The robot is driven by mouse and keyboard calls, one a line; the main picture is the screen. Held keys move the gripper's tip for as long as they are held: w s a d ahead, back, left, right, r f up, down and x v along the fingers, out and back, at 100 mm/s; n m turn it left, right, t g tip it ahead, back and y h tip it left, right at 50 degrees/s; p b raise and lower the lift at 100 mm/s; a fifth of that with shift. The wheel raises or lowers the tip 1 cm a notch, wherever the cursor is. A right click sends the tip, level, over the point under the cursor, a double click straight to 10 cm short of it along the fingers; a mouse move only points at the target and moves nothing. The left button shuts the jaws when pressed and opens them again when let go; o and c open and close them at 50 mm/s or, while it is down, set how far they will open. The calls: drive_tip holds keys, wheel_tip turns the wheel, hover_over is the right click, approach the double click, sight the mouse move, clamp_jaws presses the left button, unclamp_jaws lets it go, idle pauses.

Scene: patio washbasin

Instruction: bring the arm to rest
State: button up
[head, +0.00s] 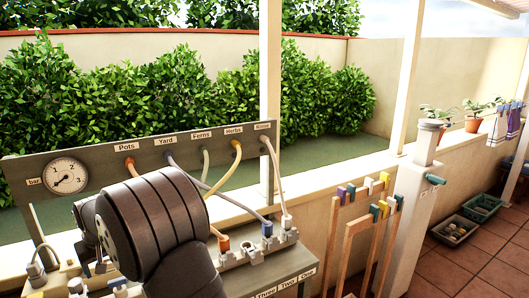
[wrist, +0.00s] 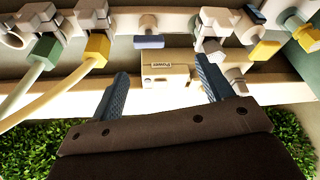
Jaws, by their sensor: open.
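My arm (head: 155,225) fills the lower left middle of the head view, in front of the hose panel. Its gripper is hidden there behind the arm's dark rounded links. In the wrist view my gripper (wrist: 161,68) shows two dark blue-grey fingers spread apart. A cream box (wrist: 180,80) with a small label shows between the fingers; I see nothing clamped, and cannot tell the distance to the box.
The hose panel (head: 95,150) has a pressure gauge (head: 66,176) and several labelled hoses. A lower console (head: 275,270) carries coloured plugs. In the wrist view, green and yellow plugs (wrist: 96,48) crowd the top. Wooden racks (head: 335,235) stand right; tiled floor (head: 480,265) lies beyond.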

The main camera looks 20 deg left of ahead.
sight(112, 282)
drive_tip(key=shift+w+a+f+n+g+y, duration=0.15)
drive_tip(key=shift+w+a+f+n+g, duration=0.2)
drive_tip(key=shift+f+n, duration=0.65)
drive_tip(key=shift+w+a+f+n+g+y, duration=0.15)
drive_tip(key=shift+w+f+n, duration=0.4)
drive_tip(key=shift+f, duration=0.75)
drive_tip(key=shift+w+a+f+n+g+y, duration=0.1)
drive_tip(key=shift+w+a+f+n+g, duration=0.2)
drive_tip(key=shift+f+n, duration=0.7)
drive_tip(key=shift+f, duration=0.15)
drive_tip(key=shift+m, duration=0.25)
drive_tip(key=s+d+r+m+t, duration=0.2)
drive_tip(key=r+m, duration=0.4)
drive_tip(key=r, duration=0.3)
drive_tip(key=shift+s+d+r+m+t+h, duration=0.3)
drive_tip(key=shift+s+r+h, duration=0.1)
drive_tip(key=shift+s, duration=0.25)
drive_tip(key=shift+f, duration=0.1)
